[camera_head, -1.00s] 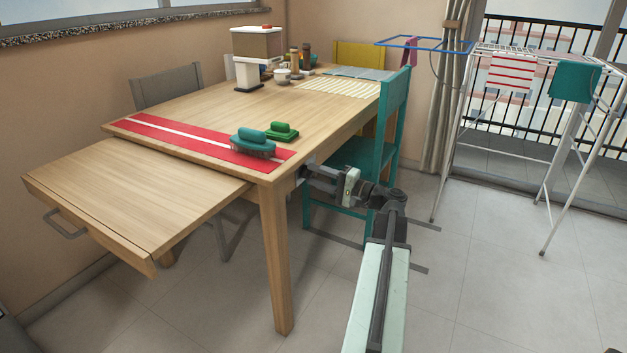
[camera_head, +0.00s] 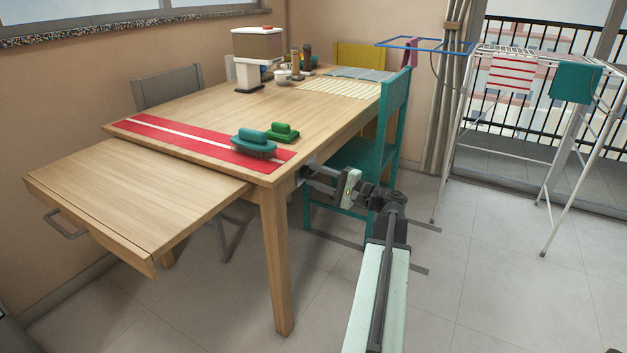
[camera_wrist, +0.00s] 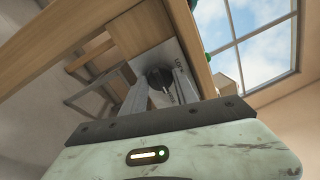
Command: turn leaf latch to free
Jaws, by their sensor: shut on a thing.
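The leaf latch (camera_wrist: 158,77) is a dark round knob on a grey plate (camera_wrist: 189,60) fixed to the table's side, seen in the wrist view. The plate carries lettering, of which "LOCK" seems to show along the right edge. My gripper (camera_wrist: 161,90) has its two fingers on either side of the knob and is shut on it. In the head view my gripper (camera_head: 306,172) reaches the table's side just under the corner, and the knob is hidden there. The table leaf (camera_head: 140,190) sticks out at the left, slightly lower than the tabletop (camera_head: 220,110).
A teal chair (camera_head: 392,130) stands close behind my arm. A drying rack (camera_head: 455,130) stands at the right. The floor in front is clear.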

